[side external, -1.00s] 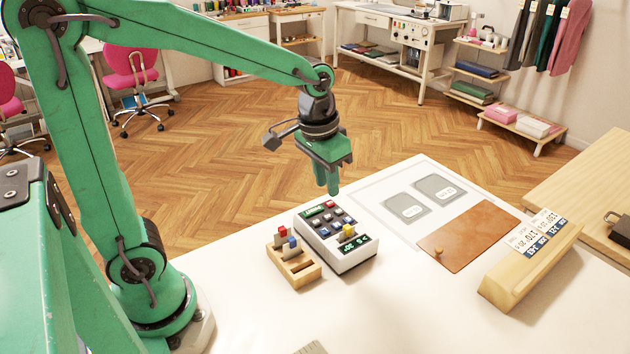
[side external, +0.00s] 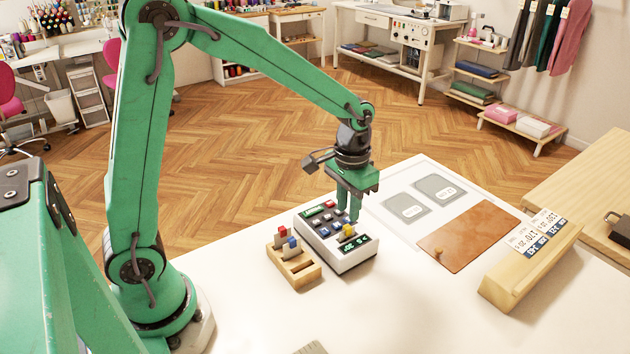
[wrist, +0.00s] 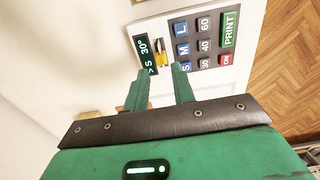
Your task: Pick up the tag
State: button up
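A device with keys and a small display (side external: 318,240) stands on the white table. A yellow-topped piece (side external: 348,231) stands in its near right part and also shows in the wrist view (wrist: 160,46). My gripper (side external: 348,214) points down over the device, just above and behind the yellow-topped piece. In the wrist view its two fingers (wrist: 161,88) are apart with nothing between them; the piece lies just beyond their tips. White printed tags (side external: 538,236) stand along a wooden block (side external: 505,285) at the right. I cannot tell which thing is the tag meant.
A wooden holder (side external: 300,278) with red- and blue-topped pieces stands left of the device. Right of it are a brown leather sheet (side external: 465,240) with a small peg and two grey pieces with white labels (side external: 410,210). The table's front is mostly clear.

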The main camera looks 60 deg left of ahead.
aim_at(346, 227)
jog(key=shift+f, duration=0.4)
jog(key=shift+f, duration=0.1)
jog(key=shift+s+a+f, duration=0.1)
jog(key=shift+f, duration=2.4)
grip_shut()
